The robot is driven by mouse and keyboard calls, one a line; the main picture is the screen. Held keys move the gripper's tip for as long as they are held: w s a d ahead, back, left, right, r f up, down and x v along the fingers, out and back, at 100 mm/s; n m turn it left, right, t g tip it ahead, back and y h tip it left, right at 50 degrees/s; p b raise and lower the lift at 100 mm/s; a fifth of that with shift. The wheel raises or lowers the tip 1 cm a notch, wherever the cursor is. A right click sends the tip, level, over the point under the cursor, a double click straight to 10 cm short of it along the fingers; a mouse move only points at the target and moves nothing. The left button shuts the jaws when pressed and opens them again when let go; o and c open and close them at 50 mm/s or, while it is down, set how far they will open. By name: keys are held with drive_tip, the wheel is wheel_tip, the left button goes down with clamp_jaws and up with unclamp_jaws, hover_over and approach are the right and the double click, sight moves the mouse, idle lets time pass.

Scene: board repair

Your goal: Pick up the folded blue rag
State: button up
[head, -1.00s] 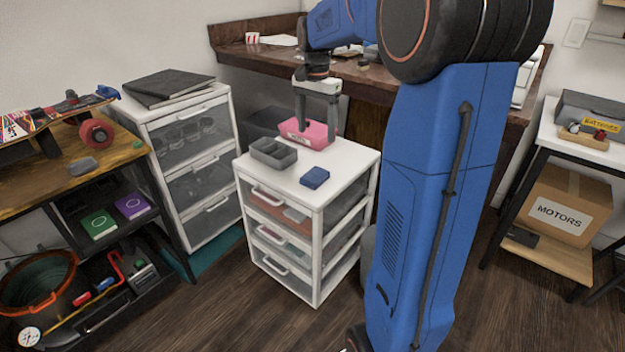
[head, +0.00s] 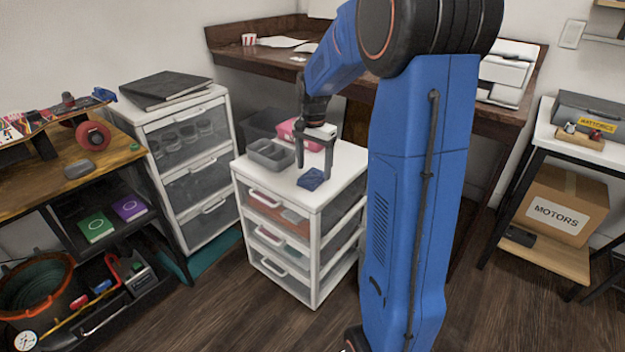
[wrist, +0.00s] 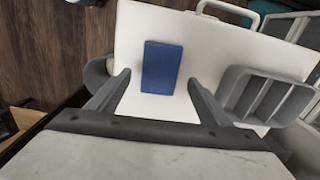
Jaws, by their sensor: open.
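The folded blue rag (head: 311,179) lies flat on the white top of the small drawer cart (head: 325,202). In the wrist view the rag (wrist: 161,67) shows as a blue rectangle ahead of and between my two fingers. My gripper (head: 314,170) is open and empty, with its fingers hanging down above the cart top close to the rag. In the wrist view the open fingers of my gripper (wrist: 160,80) sit on either side of the rag's near end. I cannot tell the exact height of the fingertips above the cart.
A grey divided tray (head: 271,153) stands on the cart left of the rag, close to one finger in the wrist view. A taller drawer unit (head: 190,150) stands left, and a wooden desk (head: 275,52) behind.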

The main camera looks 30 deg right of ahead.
sight(314, 174)
drive_tip(key=shift+f, duration=1.2)
drive_tip(key=c, duration=1.1)
wheel_tip(314, 174, up, 10)
drive_tip(key=shift+o, duration=0.3)
